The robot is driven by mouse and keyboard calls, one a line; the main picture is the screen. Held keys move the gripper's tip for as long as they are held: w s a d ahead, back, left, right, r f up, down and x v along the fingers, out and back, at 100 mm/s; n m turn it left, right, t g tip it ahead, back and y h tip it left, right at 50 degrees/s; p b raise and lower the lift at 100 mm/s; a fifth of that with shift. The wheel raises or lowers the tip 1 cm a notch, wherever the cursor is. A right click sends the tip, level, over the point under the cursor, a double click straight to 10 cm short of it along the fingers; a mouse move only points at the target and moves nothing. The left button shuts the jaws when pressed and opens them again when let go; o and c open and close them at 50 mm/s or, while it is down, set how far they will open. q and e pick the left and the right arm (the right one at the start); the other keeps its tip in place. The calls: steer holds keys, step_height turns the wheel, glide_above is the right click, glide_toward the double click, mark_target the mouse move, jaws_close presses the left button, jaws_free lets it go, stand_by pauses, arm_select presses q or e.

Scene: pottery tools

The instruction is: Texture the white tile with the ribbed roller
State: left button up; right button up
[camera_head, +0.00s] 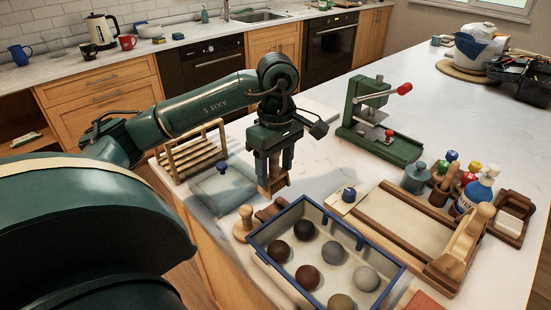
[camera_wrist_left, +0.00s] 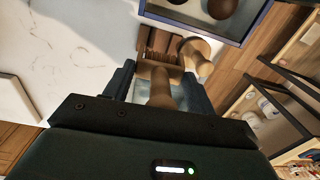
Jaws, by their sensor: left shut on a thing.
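My left gripper (camera_head: 273,178) points down over the counter and is shut on a wooden tool (camera_head: 274,185), which seems to be the ribbed roller. Its light brown handle (camera_wrist_left: 160,90) shows between the fingers (camera_wrist_left: 156,88) in the left wrist view; its lower end is partly hidden. A pale cream slab (camera_head: 400,222) lies in a wooden frame at the right; a paler flat board (camera_head: 318,110) lies behind the gripper. I cannot tell for certain which is the white tile. My right gripper is out of view.
A blue-rimmed crate (camera_head: 398,278) with several clay balls stands just in front of the gripper. A wooden knobbed piece (camera_head: 244,216) stands beside it. A green press (camera_head: 382,140) stands behind; bottles and stamps (camera_head: 472,192) crowd the right. A slatted wooden rack (camera_head: 195,155) stands left.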

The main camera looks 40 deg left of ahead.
mark_target(275, 188)
arm_select(q)
steer(key=shift+f+b, duration=0.65)
steer(key=shift+f, duration=0.2)
step_height(275, 188, down, 4)
steer(key=shift+r+b, duration=0.2)
steer(key=shift+b, duration=1)
steer(key=shift+f+b, duration=0.3)
steer(key=shift+f, duration=0.2)
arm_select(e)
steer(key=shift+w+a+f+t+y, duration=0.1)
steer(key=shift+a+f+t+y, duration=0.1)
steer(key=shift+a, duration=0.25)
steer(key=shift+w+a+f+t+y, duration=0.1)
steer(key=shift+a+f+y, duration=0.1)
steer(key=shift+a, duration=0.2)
arm_select(q)
steer(key=o, duration=1.3)
steer(key=shift+o, duration=0.2)
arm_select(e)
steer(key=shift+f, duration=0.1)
